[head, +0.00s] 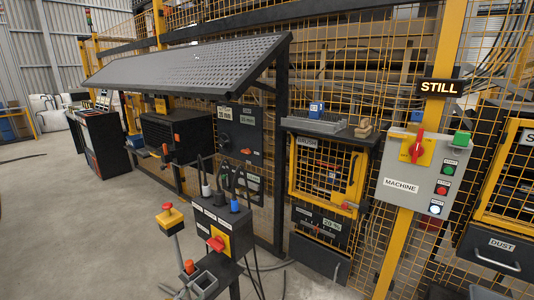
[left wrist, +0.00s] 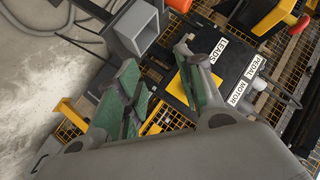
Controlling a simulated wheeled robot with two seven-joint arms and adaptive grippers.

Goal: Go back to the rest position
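My left gripper (left wrist: 158,62) shows in the left wrist view with its two green-padded fingers spread apart and nothing between them. Past the fingers is a dark control box (left wrist: 218,62) with white labels, one reading MOTOR. A grey square socket (left wrist: 138,28) lies beyond the fingertips. In the head view the same box (head: 206,222) carries a yellow and red switch (head: 217,243). I cannot make out my left gripper in the head view. My right gripper is not in view.
A sloping perforated panel (head: 190,68) hangs above the machines. A yellow mesh cabinet (head: 326,172), a grey MACHINE panel (head: 416,178) and a DUST drawer (head: 490,252) stand to the right. A red-topped yellow switch (head: 169,216) stands on a post. Open concrete floor (head: 70,220) lies at left.

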